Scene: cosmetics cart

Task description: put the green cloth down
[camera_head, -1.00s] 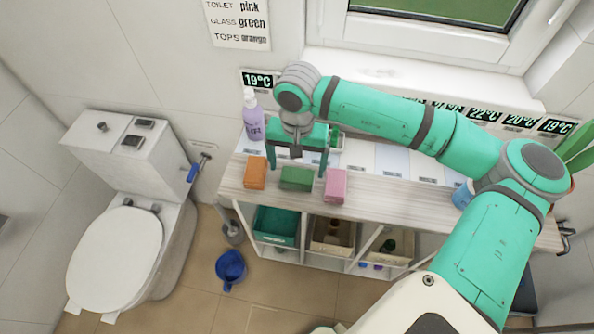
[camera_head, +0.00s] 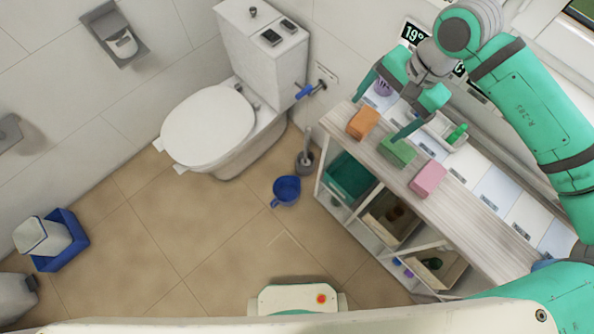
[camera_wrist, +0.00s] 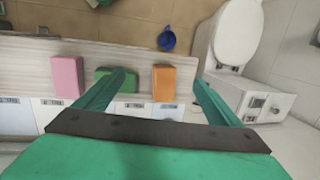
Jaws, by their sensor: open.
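The green cloth (camera_head: 397,152), a folded block, lies on the wooden top of the cart (camera_head: 462,222), between an orange cloth (camera_head: 363,123) and a pink cloth (camera_head: 428,179). My gripper (camera_head: 381,117) is open and empty above the top, its fingers spread wide. One finger overlaps the green cloth's back edge in the head view; I cannot tell whether they touch. In the wrist view my gripper (camera_wrist: 159,80) has the orange cloth (camera_wrist: 163,82) showing between its fingers. One finger partly hides the green cloth (camera_wrist: 103,78) there.
A purple bottle (camera_head: 382,88) stands behind my gripper, partly hidden. A small green item (camera_head: 457,133) lies behind the cloths. Bins such as a teal one (camera_head: 348,177) fill the shelves below. A toilet (camera_head: 207,125) and a blue pot (camera_head: 286,190) stand to the left; the floor between is mostly clear.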

